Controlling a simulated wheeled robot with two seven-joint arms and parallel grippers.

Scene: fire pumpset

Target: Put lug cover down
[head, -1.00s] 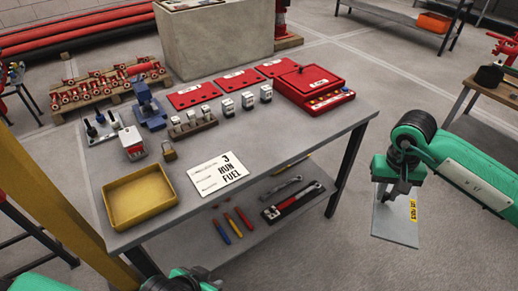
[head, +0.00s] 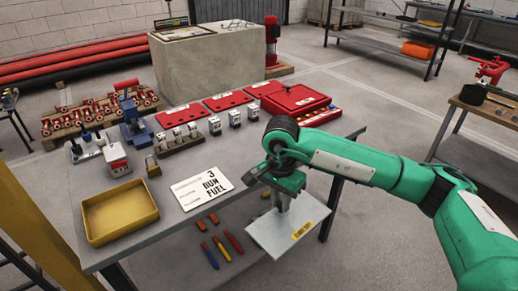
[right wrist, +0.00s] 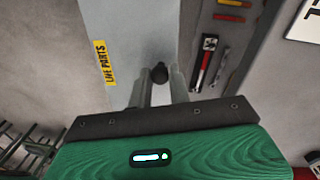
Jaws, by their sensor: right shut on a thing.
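The lug cover (head: 284,232) is a flat light-grey plate with a yellow label. In the right wrist view the label on the plate (right wrist: 125,35) reads LIVE PARTS. My right gripper (head: 282,200) is shut on the cover, around a dark knob (right wrist: 158,73) that stands up from it. The plate hangs roughly level below the fingers, at the front right edge of the grey workbench (head: 240,158). In the head view it overlaps that edge, and I cannot tell its exact height. My left gripper is out of view.
On the bench are a yellow tray (head: 120,212), a white 3 RUN FUEL card (head: 201,187), a brass padlock (head: 152,167), grey blocks and red panels with a red box (head: 294,98). Tools lie on the lower shelf. The bench top right of the card is mostly clear.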

